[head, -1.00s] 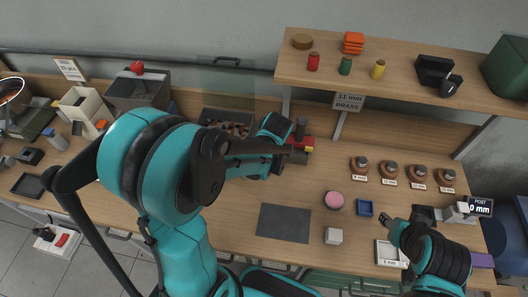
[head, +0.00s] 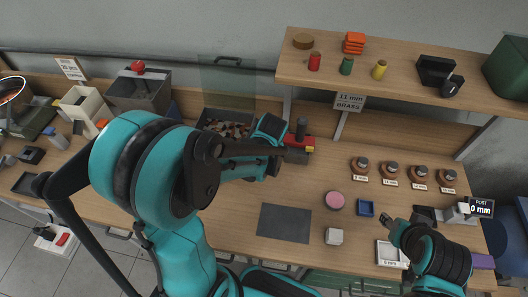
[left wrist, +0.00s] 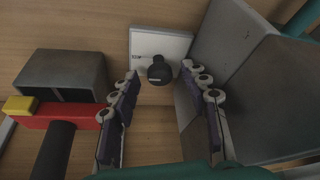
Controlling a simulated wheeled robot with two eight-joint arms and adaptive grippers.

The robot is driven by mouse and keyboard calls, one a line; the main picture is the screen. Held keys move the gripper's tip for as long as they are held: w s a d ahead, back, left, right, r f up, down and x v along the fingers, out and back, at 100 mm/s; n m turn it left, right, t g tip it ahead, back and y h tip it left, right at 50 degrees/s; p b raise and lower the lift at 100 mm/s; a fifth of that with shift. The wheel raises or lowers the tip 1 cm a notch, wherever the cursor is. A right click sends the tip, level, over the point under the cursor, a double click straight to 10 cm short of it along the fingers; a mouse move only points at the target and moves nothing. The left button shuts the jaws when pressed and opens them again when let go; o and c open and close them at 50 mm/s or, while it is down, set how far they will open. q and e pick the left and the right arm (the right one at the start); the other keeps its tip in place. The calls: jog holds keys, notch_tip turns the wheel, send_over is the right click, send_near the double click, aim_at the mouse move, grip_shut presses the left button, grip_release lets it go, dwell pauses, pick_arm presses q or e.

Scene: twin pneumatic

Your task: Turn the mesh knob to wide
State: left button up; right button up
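The mesh knob, a small round black knob (left wrist: 160,70), sits on a white plate (left wrist: 172,45) in the left wrist view. A pale mark shows on its lower side, and the plate has small dark markings left of the knob. My left gripper (left wrist: 161,72) is open, its two fingers on either side of the knob, with gaps visible. Whether it is down at knob height is hard to tell. In the head view my left arm hides the knob and the left fingertips. My right gripper (head: 388,218) is over the right side of the bench; its finger opening is too small to judge.
A grey box (left wrist: 62,75) and red part (left wrist: 65,115) with a dark handle stand left of the left fingers. A large grey housing (left wrist: 260,80) stands close on the right.

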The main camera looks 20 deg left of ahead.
pick_arm(q)
jog(key=v, duration=1.2)
dwell(0.4)
